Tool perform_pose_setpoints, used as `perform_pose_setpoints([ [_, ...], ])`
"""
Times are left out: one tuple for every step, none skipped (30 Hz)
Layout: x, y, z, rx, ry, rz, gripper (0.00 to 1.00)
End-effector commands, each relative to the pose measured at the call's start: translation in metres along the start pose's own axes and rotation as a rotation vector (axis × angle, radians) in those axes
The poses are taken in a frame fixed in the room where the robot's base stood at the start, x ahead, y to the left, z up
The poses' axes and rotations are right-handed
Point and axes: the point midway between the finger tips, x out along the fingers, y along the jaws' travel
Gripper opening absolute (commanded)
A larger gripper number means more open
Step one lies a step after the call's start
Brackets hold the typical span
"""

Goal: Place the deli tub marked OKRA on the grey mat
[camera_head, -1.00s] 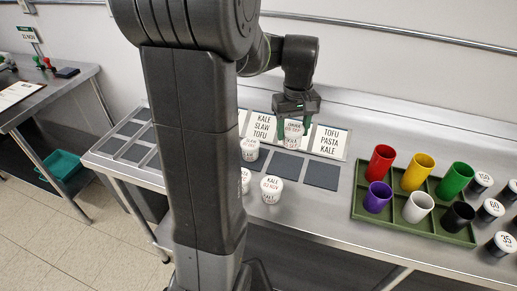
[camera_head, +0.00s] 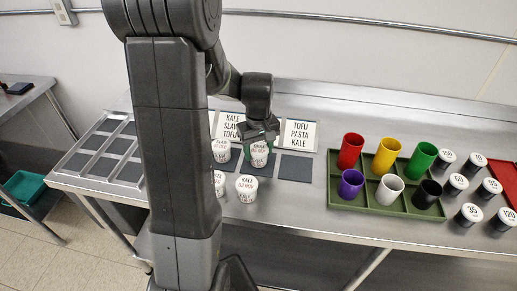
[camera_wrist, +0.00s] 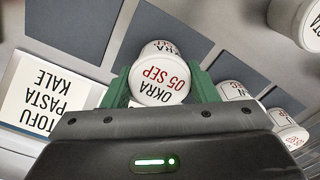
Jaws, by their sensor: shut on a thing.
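The white deli tub marked OKRA (camera_head: 259,154) has a date in red, 05 SEP in the wrist view (camera_wrist: 163,82). My gripper (camera_head: 260,143) is shut on it, with a green finger on each side. The held tub is over or on the middle dark grey mat (camera_head: 250,172); I cannot tell whether its base touches. Another dark grey mat (camera_head: 296,168) lies bare to its right. A further tub (camera_head: 221,151) stands on the mat to the left.
A green tray (camera_head: 338,203) of coloured cups is at right, with several lidded dark jars (camera_head: 468,214) beyond.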

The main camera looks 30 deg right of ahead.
Motion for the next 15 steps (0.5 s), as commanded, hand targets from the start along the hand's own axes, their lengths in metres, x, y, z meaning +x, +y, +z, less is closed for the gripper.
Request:
perform_pose_setpoints([
  [-0.0003,0.0001,-0.0001,0.000,0.000,0.000,0.29],
  [-0.0003,0.0001,-0.0001,0.000,0.000,0.000,0.29],
  [0.0001,0.0001,-0.0001,0.000,0.000,0.000,0.29],
  [0.0009,0.0001,-0.0001,0.000,0.000,0.000,0.29],
  [0.0020,0.0001,-0.0001,0.000,0.000,0.000,0.29],
  [0.0036,0.0001,-0.0001,0.000,0.000,0.000,0.29],
  [0.0036,0.0000,-0.0001,0.000,0.000,0.000,0.55],
  [0.0027,0.0000,-0.0001,0.000,0.000,0.000,0.61],
  [0.0026,0.0000,-0.0001,0.000,0.000,0.000,0.69],
  [0.0025,0.0000,-0.0001,0.000,0.000,0.000,0.75],
  [0.0025,0.0000,-0.0001,0.000,0.000,0.000,0.75],
  [0.0025,0.0000,-0.0001,0.000,0.000,0.000,0.75],
  [0.0025,0.0000,-0.0001,0.000,0.000,0.000,0.75],
  [0.0025,0.0000,-0.0001,0.000,0.000,0.000,0.75],
  [0.0024,0.0000,-0.0001,0.000,0.000,0.000,0.75],
])
